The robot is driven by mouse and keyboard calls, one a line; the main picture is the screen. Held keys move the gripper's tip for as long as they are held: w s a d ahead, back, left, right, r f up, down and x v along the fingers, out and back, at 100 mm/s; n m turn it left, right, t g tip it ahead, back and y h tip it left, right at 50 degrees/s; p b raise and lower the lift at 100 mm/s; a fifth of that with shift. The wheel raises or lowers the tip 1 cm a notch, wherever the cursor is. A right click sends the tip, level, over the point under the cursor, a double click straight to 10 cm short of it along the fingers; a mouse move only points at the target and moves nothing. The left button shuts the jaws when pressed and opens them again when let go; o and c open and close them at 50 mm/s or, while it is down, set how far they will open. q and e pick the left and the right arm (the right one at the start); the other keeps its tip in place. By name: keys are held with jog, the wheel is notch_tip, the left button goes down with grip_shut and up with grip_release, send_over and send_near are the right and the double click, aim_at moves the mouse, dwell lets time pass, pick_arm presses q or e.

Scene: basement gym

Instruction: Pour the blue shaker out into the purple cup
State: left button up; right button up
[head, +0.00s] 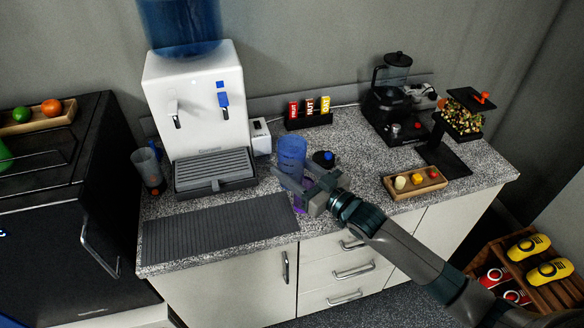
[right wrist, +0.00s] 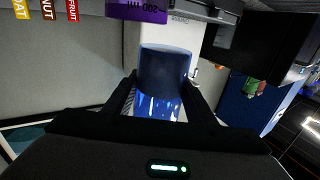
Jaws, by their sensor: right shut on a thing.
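The blue shaker (head: 292,150) is a translucent blue tumbler that looks roughly upright in the head view, above the counter's front part. My right gripper (head: 292,179) is shut on it, with a finger on each side in the right wrist view, where the shaker (right wrist: 163,75) fills the middle. The purple cup (head: 299,205) shows only as a small strip below my gripper; the gripper hides the rest. In the right wrist view the purple cup (right wrist: 136,12) is cut by the top edge, apart from the shaker. My left gripper is in neither view.
A water dispenser (head: 195,100) stands behind left, with a grey ribbed mat (head: 215,228) before it. A clear cup (head: 146,165) is at far left.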

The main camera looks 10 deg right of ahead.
jog(key=shift+a+m+t+b, duration=0.3)
jog(key=shift+a+m+b, duration=0.05)
jog(key=shift+m+b, duration=0.15)
jog(key=shift+s+a+r+m+t+b, duration=0.1)
jog(key=shift+a+r+m+t+b, duration=0.1)
jog(key=shift+a+m+t+b, duration=0.4)
jog(key=shift+s+a+r+m+t+b, duration=0.15)
jog(key=shift+a+m+b, duration=0.2)
jog(key=shift+m+b, duration=0.5)
jog(key=m+t+h+b, duration=0.1)
jog(key=m+b, duration=0.1)
jog(key=m, duration=0.3)
jog(key=a+f+m+t+h+b, duration=0.1)
jog(key=m+t+h+b, duration=0.1)
jog(key=m, duration=0.4)
jog(key=a+f+m+t+h+b, duration=0.1)
jog(key=m+h+b, duration=0.1)
jog(key=m, duration=0.4)
jog(key=shift+f+t, duration=0.1)
jog(key=shift+t, duration=0.25)
dwell(1.9)
jog(key=shift+s+a+r+n+y, duration=0.1)
jog(key=shift+r+n+y, duration=0.2)
jog(key=shift+n, duration=0.55)
jog(key=shift+a+r+n+y, duration=0.15)
jog(key=shift+n+y, duration=0.15)
jog(key=shift+n, duration=0.5)
